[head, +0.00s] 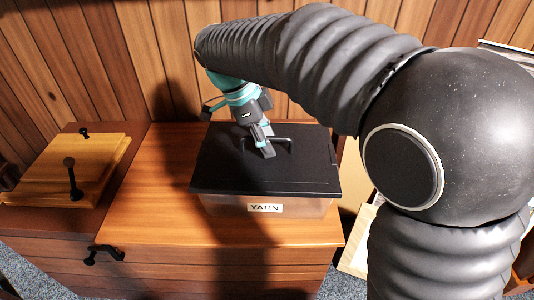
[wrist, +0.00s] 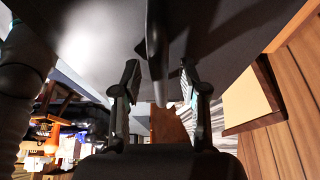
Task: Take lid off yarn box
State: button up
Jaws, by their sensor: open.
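The yarn box (head: 226,206) stands on the wooden cabinet, a clear-sided box with a "YARN" label on its front. Its flat black lid (head: 303,176) is on top, with a dark bar handle (head: 283,139) near the middle. My gripper (head: 267,148) is at the handle, pointing down from the back left. In the wrist view my gripper (wrist: 158,78) is open, with its two fingers on either side of the dark handle (wrist: 155,45). The lid (wrist: 215,35) fills the top of that view. I cannot tell whether a finger touches the handle.
The wooden cabinet top (head: 140,205) is clear left of the box. A light wooden board (head: 65,165) with black knobs lies farther left. A wood-paneled wall (head: 130,60) stands close behind. Pale boards (head: 357,240) are right of the cabinet.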

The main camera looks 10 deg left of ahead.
dwell(0.3)
grip_shut()
